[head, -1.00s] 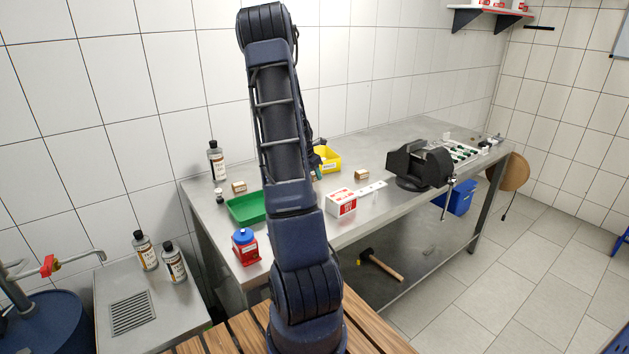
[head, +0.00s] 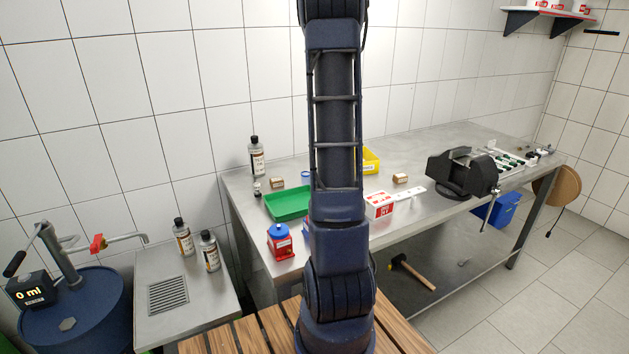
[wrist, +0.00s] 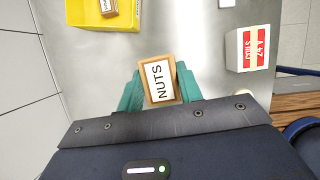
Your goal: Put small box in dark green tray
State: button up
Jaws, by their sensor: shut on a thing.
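My gripper (wrist: 160,90) has teal fingers closed on the two sides of a small tan box with a white label reading NUTS (wrist: 158,82), in the wrist view. The box is above the grey metal bench. In the head view my arm stands upright in the middle and hides the gripper and the held box. The green tray (head: 289,218) lies on the left end of the bench, just left of my arm, and looks empty where visible. It does not show in the wrist view.
A yellow bin (wrist: 95,14) holds another small labelled box. A red-and-white box (wrist: 247,49) stands on the bench. Near the tray are a red container with blue lid (head: 280,241), a bottle (head: 256,158) and a small box (head: 277,183). A vise (head: 462,174) stands further right.

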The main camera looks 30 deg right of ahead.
jog(key=a, duration=1.5)
jog(key=m, duration=0.1)
send_over(297, 205)
jog(key=a, duration=0.1)
jog(key=f, duration=1.9)
jog(key=shift+a+f, duration=0.2)
jog(key=shift+f, duration=0.05)
jog(key=shift+f, duration=0.15)
jog(key=o, duration=1)
